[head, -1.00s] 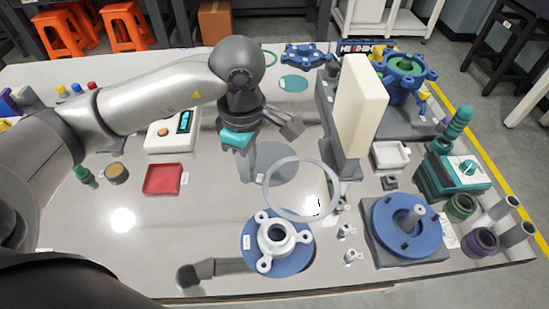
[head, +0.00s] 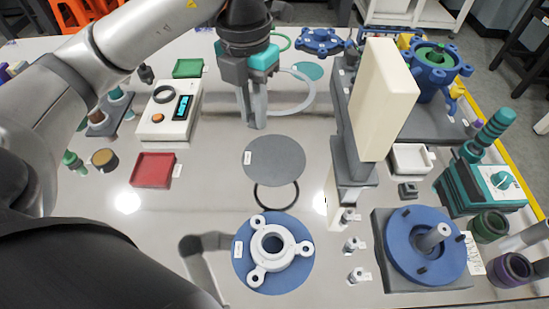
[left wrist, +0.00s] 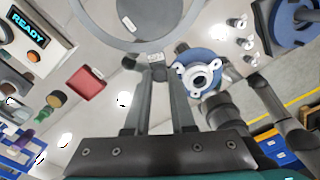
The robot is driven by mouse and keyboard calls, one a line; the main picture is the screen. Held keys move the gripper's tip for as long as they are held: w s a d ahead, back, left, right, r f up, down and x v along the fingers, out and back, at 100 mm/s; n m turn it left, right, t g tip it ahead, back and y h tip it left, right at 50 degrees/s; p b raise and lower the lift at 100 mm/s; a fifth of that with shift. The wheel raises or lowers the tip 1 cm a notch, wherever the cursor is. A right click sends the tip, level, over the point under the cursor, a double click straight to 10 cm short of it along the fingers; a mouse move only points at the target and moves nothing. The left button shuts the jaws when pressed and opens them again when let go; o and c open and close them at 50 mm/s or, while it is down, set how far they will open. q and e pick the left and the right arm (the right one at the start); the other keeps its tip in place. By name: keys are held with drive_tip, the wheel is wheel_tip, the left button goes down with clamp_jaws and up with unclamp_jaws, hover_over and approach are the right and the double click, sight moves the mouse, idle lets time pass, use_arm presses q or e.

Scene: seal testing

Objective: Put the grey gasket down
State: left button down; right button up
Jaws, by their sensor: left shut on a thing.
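The grey gasket, a large thin light grey ring (head: 312,92), is held by my left gripper (head: 252,122) at the back middle of the table. My gripper hides its left part in the head view. In the left wrist view the fingers (left wrist: 158,66) are shut on the near edge of the ring (left wrist: 108,40). A dark grey disc with a label (head: 274,160) lies on the table in front of the gripper. I cannot tell how high the ring is. My right gripper is not in view.
A black ring (head: 276,197) lies just in front of the disc, and a white flange (head: 272,245) on a blue round base is nearer. A cream block (head: 375,100) on a grey stand rises at right. A red tray (head: 153,170) lies at left.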

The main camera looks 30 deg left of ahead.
use_arm(q)
wheel_tip(320, 180, down, 10)
drive_tip(key=b, duration=0.5)
hover_over(260, 185)
wheel_tip(260, 185, down, 5)
drive_tip(key=shift+f, duration=0.1)
drive_tip(key=shift+f+b, duration=0.4)
drive_tip(key=shift+f, duration=2.1)
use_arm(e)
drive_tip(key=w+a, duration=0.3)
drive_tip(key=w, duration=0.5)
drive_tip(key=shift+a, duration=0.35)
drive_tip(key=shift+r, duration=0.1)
